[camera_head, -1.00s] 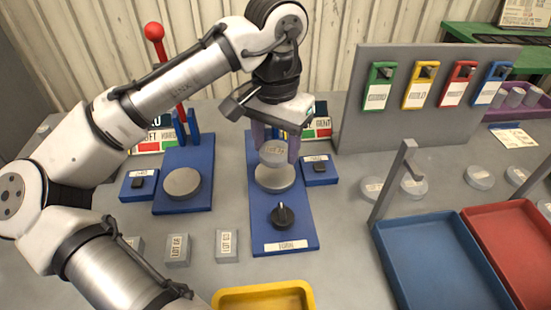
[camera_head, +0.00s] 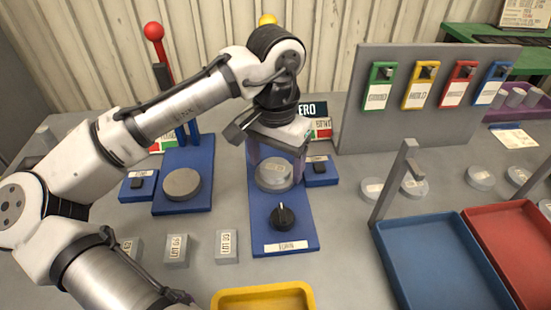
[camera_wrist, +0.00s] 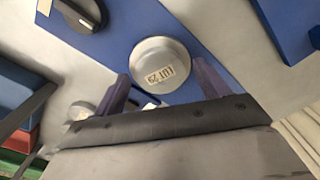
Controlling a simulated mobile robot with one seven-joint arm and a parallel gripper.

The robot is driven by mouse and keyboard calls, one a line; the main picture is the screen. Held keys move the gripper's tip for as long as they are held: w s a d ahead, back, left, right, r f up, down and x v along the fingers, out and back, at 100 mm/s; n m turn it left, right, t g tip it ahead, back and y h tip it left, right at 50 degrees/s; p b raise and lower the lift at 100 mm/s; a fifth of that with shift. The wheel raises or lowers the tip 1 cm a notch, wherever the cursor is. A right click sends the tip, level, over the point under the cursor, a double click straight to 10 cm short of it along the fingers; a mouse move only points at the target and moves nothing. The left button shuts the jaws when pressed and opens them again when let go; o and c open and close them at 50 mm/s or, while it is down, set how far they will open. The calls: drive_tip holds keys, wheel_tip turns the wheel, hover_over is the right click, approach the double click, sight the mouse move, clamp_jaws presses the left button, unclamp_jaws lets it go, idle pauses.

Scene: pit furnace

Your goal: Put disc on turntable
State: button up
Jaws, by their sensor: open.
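A grey disc (camera_head: 273,172) with a white lot label lies flat on the round grey turntable (camera_head: 277,188) of the middle blue base (camera_head: 272,215). The disc also shows in the wrist view (camera_wrist: 158,66), where it covers most of the turntable. My gripper (camera_head: 277,166) is right above, its two purple fingers apart on either side of the disc. In the wrist view my open gripper (camera_wrist: 163,80) shows a finger to each side of the disc. Whether a finger touches the disc I cannot tell.
A black knob (camera_head: 282,216) stands in front of the turntable. A press with a red-ball lever (camera_head: 153,32) is on the left. Grey lot blocks (camera_head: 227,246), a yellow tray (camera_head: 230,293), a blue tray (camera_head: 435,275) and an upright bracket (camera_head: 394,188) stand around; more discs (camera_head: 480,177) lie right.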

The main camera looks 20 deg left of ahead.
sight(275, 167)
drive_tip(key=shift+r, duration=0.1)
wheel_tip(275, 167, up, 12)
drive_tip(key=p, duration=0.1)
idle(0.4)
idle(1.0)
